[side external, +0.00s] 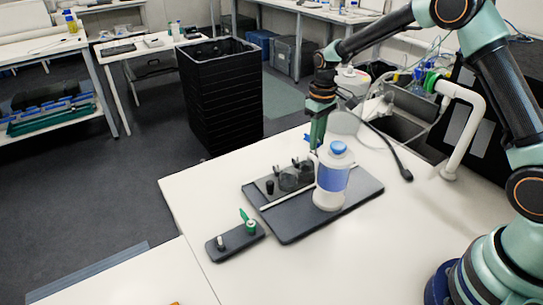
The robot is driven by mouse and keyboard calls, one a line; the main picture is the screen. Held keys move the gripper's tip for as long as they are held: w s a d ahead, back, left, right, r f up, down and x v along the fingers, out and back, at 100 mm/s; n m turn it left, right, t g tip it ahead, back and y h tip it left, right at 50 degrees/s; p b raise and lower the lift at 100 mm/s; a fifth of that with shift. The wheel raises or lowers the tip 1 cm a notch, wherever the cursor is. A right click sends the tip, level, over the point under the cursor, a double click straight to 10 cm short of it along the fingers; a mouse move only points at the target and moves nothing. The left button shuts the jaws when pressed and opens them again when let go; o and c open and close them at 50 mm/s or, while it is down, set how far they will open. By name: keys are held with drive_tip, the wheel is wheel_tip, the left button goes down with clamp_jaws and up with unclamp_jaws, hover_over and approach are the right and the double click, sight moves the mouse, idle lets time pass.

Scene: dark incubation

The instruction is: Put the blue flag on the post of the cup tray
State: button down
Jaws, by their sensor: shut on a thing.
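The cup tray (357,193) is a flat dark tray on the white table. It holds dark, clear cups (290,178) at its back left and a white bottle (329,180) with a blue cap and blue label. My gripper (315,147) points down over the back of the tray, just behind and left of the bottle cap. The tray's post is not clear to see either.
A small dark stand (236,241) in front of the tray bears a green flag (246,217) and a short pale peg (220,242). A white bent pipe (466,130) rises at the right. A black bin (220,95) stands behind.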

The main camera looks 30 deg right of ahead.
drive_tip(key=shift+f, duration=0.2)
drive_tip(key=shift+f, duration=0.35)
drive_tip(key=shift+f, duration=0.25)
idle(0.6)
drive_tip(key=shift+f, duration=0.25)
idle(0.5)
drive_tip(key=c, duration=0.7)
unclamp_jaws()
drive_tip(key=shift+o, duration=0.2)
